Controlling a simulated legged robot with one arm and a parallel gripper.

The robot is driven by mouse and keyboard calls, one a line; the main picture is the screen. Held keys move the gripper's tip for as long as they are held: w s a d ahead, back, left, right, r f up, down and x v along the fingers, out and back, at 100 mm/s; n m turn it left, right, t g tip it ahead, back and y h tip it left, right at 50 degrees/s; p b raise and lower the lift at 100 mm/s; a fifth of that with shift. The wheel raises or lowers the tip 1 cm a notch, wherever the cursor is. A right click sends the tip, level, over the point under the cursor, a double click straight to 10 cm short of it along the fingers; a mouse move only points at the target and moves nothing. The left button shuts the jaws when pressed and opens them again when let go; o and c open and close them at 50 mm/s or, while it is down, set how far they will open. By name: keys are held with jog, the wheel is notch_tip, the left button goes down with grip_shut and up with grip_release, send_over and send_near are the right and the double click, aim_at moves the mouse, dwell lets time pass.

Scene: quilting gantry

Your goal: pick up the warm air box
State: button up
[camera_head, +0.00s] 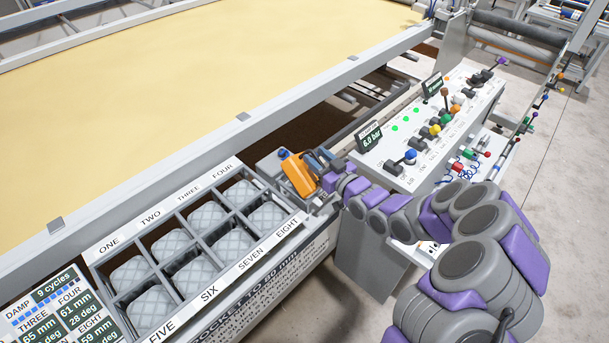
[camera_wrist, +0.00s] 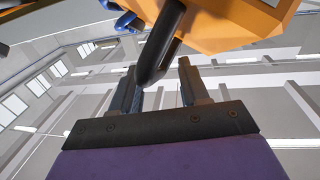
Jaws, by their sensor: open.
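The orange box (camera_head: 299,175), which fits the warm air box, stands tilted on a grey ledge beside the numbered tray. In the wrist view the orange body (camera_wrist: 235,25) fills the top, and a dark rounded bar (camera_wrist: 160,45) slants down in front of it. My gripper (camera_head: 321,161) is just right of the box. In the wrist view my gripper (camera_wrist: 157,82) is open, with the bar's lower end showing between its two fingers. I cannot tell whether the fingers touch the bar. The box's underside is hidden.
A grey tray (camera_head: 163,223) with numbered compartments holds quilted pads left of the box. A control panel (camera_head: 430,130) with coloured knobs and levers stands right of it. A grey rail (camera_head: 200,140) and wide yellow fabric (camera_head: 190,80) lie behind. Floor (camera_head: 560,190) is clear at right.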

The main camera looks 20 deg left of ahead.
jog(key=shift+w+a, duration=0.15)
jog(key=shift+a, duration=0.05)
grip_shut()
dwell(0.4)
dwell(1.0)
